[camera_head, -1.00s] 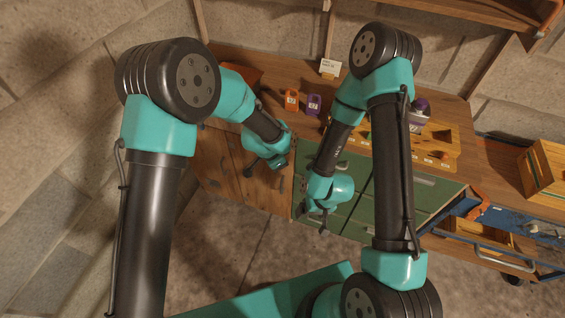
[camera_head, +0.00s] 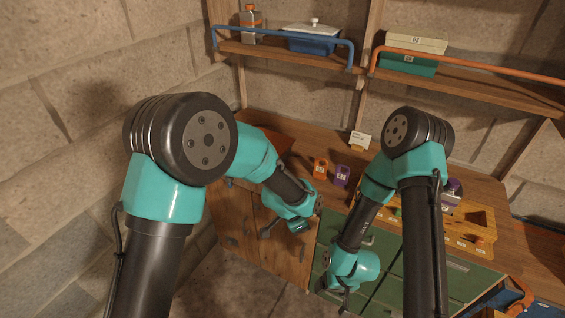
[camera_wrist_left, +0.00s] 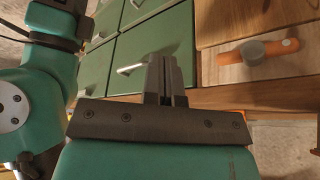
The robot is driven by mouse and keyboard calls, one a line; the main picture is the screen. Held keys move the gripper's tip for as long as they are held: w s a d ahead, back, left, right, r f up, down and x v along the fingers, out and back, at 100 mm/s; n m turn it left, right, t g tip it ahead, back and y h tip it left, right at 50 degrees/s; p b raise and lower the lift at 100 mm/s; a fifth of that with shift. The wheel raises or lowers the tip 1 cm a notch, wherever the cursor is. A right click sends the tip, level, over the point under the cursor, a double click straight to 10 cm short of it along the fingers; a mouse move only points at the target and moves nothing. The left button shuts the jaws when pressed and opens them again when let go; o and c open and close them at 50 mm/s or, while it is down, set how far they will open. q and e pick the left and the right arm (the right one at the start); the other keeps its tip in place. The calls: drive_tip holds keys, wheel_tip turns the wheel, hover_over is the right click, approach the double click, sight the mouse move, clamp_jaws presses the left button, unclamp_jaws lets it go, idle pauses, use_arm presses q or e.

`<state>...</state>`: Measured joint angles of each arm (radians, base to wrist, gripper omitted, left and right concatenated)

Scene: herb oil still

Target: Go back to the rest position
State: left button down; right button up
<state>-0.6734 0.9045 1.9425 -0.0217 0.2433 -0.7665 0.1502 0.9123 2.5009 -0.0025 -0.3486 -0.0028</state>
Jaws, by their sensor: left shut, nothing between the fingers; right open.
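My left gripper (camera_wrist_left: 167,85) is shut and empty in the left wrist view, its fingers together in front of the green drawer fronts. In the head view the left arm bends down over the front of the wooden cabinet, and its fingertips are hard to make out. My right gripper (camera_head: 341,288) hangs low in front of the green drawers (camera_head: 385,275) in the head view. It is open and holds nothing that I can see. Both grippers are apart from each other.
The wooden worktop (camera_head: 300,145) carries an orange container (camera_head: 320,168), a purple container (camera_head: 342,176), a small sign (camera_head: 359,141) and a wooden rack (camera_head: 480,220). Shelves above hold a blue box (camera_head: 312,40), a bottle (camera_head: 251,25) and a green box (camera_head: 410,62). A blue cart stands at lower right.

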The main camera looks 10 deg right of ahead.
use_arm(q)
drive_tip(key=s+a+f+n, duration=0.1)
drive_tip(key=a+f+n, duration=0.35)
drive_tip(key=a, duration=0.55)
drive_tip(key=s+a+f+n, duration=0.1)
drive_tip(key=a+f+n, duration=0.4)
drive_tip(key=a, duration=0.6)
drive_tip(key=s+a+f+n, duration=0.3)
drive_tip(key=s+a, duration=0.3)
drive_tip(key=a, duration=0.2)
drive_tip(key=s+a+f+n, duration=0.4)
drive_tip(key=s+a+n, duration=0.2)
drive_tip(key=a, duration=0.2)
drive_tip(key=shift+a+y, duration=0.25)
drive_tip(key=shift+y, duration=0.05)
drive_tip(key=shift+f, duration=0.1)
